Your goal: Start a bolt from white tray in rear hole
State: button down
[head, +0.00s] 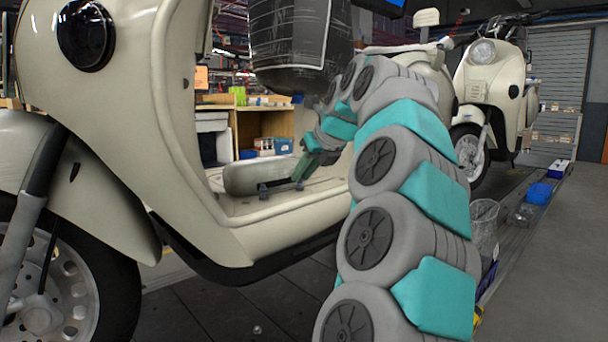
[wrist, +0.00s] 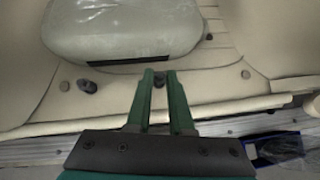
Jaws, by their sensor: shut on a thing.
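My gripper (wrist: 159,76) is over the floorboard (wrist: 215,88) of a cream scooter. Its two green fingers are shut on a small dark bolt (wrist: 159,82) at their tips. In the head view my gripper (head: 303,172) is at the right end of a pale rounded block (head: 256,178) on the floorboard. The same block (wrist: 122,28) lies just beyond the fingertips in the wrist view. A dark bolt-like piece (wrist: 87,86) stands left of the fingers. Whether the held bolt touches the floorboard is unclear. I cannot make out the rear hole or a white tray.
Round brownish fittings lie on the floorboard at left (wrist: 65,86) and right (wrist: 245,74). A second scooter (head: 490,75) stands behind at right.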

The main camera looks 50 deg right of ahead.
jog(key=shift+f+m+h+b, duration=0.15)
jog(key=shift+m+h+b, duration=0.3)
jog(key=shift+b, duration=0.55)
jog(key=shift+w+a+m+g+h, duration=0.1)
jog(key=shift+a+m+g+h, duration=0.1)
jog(key=shift+m+g+h, duration=0.65)
jog(key=shift+t, duration=0.25)
jog(key=shift+m, duration=0.4)
jog(key=shift+r+m, duration=0.25)
jog(key=shift+m, duration=0.05)
jog(key=shift+a+r+g+h+p, duration=0.3)
jog(key=shift+r+g+p, duration=0.1)
jog(key=shift+p, duration=0.1)
jog(key=shift+d+f+m, duration=0.15)
jog(key=shift+m, duration=0.25)
jog(key=shift+d+f, duration=0.1)
jog(key=shift+f, duration=0.1)
jog(key=shift+w+p, duration=0.25)
jog(key=shift+p, duration=0.6)
